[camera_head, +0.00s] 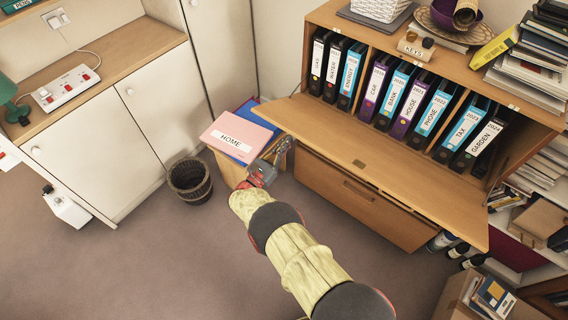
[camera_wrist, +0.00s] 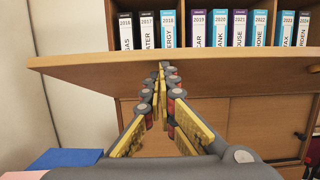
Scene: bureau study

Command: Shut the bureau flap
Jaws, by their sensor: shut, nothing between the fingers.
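The bureau flap (camera_head: 370,165) is a wooden board hinged at the bureau's lower shelf edge. It is folded down open, sticking out roughly level in front of the row of binders. In the wrist view the flap (camera_wrist: 80,64) crosses the picture edge-on, seen from a little below. My gripper (camera_head: 284,146) is beside the flap's left front corner in the head view. In the wrist view my gripper (camera_wrist: 161,70) is shut and empty, its fingertips overlapping the flap's front edge. I cannot tell whether they touch it.
Several labelled binders (camera_head: 400,95) stand inside the bureau (camera_head: 330,14). A pink HOME folder (camera_head: 238,135) lies on a low wooden unit left of the flap. A waste basket (camera_head: 189,181) stands on the floor. A cardboard box (camera_head: 450,290) is at lower right. Open floor lies in front.

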